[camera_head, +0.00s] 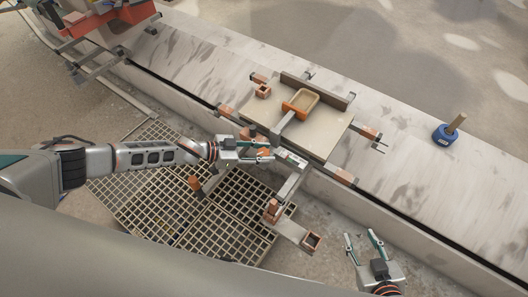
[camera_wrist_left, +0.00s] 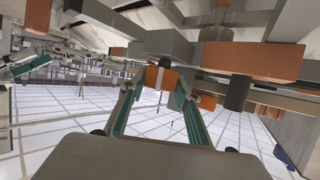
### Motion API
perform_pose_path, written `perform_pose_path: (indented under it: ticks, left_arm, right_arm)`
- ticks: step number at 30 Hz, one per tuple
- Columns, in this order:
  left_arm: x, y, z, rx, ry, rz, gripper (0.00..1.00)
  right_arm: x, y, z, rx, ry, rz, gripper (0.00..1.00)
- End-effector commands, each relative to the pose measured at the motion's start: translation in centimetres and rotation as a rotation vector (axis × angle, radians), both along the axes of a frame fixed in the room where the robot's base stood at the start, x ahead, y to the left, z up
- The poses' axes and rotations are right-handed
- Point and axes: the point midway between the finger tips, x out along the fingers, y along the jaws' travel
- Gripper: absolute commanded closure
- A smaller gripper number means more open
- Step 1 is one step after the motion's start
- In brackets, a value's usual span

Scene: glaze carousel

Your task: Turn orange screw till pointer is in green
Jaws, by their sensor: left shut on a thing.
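My left gripper (camera_head: 266,154) reaches in from the left to the near edge of the square plate and is shut on the orange screw (camera_head: 263,152), which its fingers partly hide. In the left wrist view the two green-padded fingers (camera_wrist_left: 158,105) stand on either side of an orange piece, most likely this screw (camera_wrist_left: 160,78). A small pale scale strip (camera_head: 291,158) lies just right of the fingertips; its pointer and green zone are too small to make out. My right gripper (camera_head: 364,241) is open and empty at the lower right, away from the plate.
A blue pot (camera_head: 444,135) with a handle stands at the right.

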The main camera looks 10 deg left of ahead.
Motion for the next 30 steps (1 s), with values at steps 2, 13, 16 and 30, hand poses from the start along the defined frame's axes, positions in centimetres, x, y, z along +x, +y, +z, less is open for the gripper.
perform_pose_path:
  ticks: [2,13,16,30]
  left_arm:
    - [0.13,0.13,-0.11,0.003,-0.001,-0.012,0.9]
    - [0.08,0.05,0.01,0.002,-0.002,-0.026,0.9]
    - [0.07,0.03,0.02,0.002,-0.002,-0.026,0.9]
    - [-0.03,0.11,0.07,0.001,-0.002,-0.027,0.51]
  right_arm:
    - [-0.12,-0.01,-0.27,-0.002,0.004,0.001,0.6]
    - [-0.54,0.04,-0.58,-0.004,0.012,0.004,0.6]
    - [-0.6,0.08,-0.63,-0.003,0.013,0.005,0.6]
    - [-0.99,0.13,-0.99,-0.005,0.023,0.008,0.6]
